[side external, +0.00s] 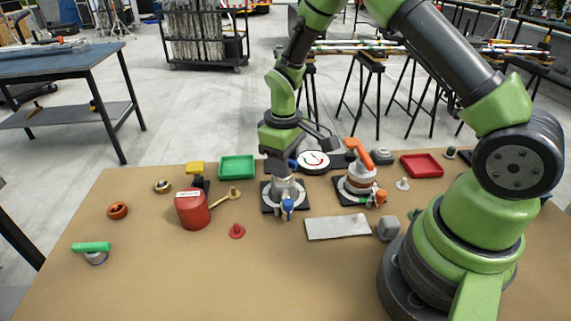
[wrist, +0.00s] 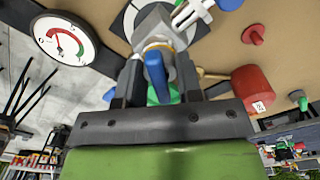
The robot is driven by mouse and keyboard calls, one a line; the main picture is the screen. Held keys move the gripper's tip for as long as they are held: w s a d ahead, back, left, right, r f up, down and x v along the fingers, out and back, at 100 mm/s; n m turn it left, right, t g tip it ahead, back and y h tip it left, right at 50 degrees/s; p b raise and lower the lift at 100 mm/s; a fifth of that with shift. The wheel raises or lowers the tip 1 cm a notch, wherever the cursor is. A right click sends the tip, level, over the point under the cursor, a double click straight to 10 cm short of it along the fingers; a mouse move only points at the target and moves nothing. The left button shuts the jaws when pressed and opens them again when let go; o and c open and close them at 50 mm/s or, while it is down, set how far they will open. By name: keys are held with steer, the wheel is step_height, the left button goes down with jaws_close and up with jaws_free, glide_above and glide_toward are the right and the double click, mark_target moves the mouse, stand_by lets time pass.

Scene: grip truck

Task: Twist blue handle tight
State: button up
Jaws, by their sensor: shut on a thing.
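The blue handle (wrist: 155,78) stands between the two dark fingers of my gripper (wrist: 158,68) in the wrist view, which are shut on it. Behind it is a grey metal valve body (wrist: 155,20) with a brass-coloured ring. In the side view my gripper (side external: 284,160) points down over this grey valve (side external: 284,188), which sits on a dark square plate. A bit of the blue handle (side external: 292,163) shows beside the fingers. A second blue part (side external: 288,206) sits low at the valve's front. The fingers hide much of the grip in the side view.
A round dial gauge (side external: 314,162) with a red needle is just right of my gripper. An orange-handled valve (side external: 360,170) stands further right. A red canister (side external: 192,208) is to the left. Green (side external: 237,167) and red (side external: 422,165) trays lie behind.

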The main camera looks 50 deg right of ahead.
steer(key=m, duration=1.3)
steer(key=o, duration=0.6)
steer(key=shift+r, duration=3.75)
